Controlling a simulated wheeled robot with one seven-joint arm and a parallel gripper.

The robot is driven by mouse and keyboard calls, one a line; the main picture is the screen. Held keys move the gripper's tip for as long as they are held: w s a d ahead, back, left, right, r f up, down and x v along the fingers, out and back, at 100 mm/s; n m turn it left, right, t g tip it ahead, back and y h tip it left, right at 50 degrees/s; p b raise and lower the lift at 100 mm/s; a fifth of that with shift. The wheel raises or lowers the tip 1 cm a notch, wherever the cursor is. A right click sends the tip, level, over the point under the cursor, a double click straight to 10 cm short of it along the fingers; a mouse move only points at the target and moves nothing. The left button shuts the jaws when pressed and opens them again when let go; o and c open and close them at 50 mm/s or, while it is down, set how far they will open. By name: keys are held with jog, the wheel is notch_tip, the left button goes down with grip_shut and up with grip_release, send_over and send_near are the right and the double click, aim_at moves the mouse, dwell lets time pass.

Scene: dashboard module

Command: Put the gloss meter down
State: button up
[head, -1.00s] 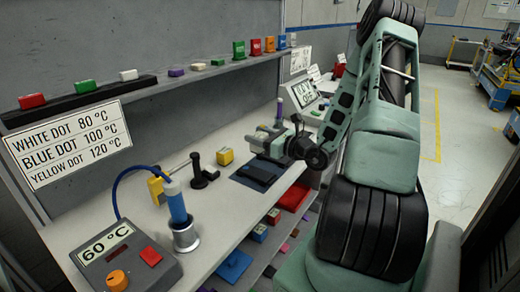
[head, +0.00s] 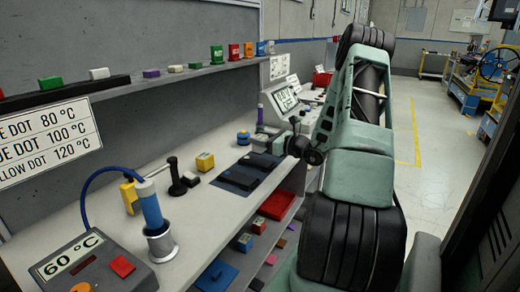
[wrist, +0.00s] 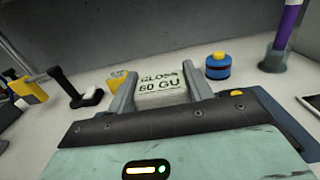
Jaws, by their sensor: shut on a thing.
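The gloss meter (wrist: 162,92) is a pale block with a display reading "GLOSS 60 GU" in the wrist view. My gripper (wrist: 162,80) is shut on it, one grey finger on each side. In the head view my gripper (head: 266,142) is over the far part of the bench, beside the dark pad (head: 227,181). The meter is mostly hidden there by my gripper and arm. I cannot tell whether its underside touches the bench.
A blue cylinder with a yellow top (wrist: 218,66) stands behind the meter, with a purple tool in a holder (wrist: 285,35) to its right. A yellow block (head: 205,161) and a black stand (head: 177,178) are on the left. A shelf (head: 150,88) runs along the back.

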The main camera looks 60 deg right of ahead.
aim_at(265, 150)
jog(key=shift+f, duration=1.85)
jog(key=shift+f, duration=0.1)
jog(key=shift+f, duration=0.15)
jog(key=o, duration=1.2)
jog(key=shift+c, duration=0.2)
jog(key=shift+r, duration=0.25)
jog(key=s+b, duration=0.2)
jog(key=s, duration=1)
jog(key=shift+d, duration=0.45)
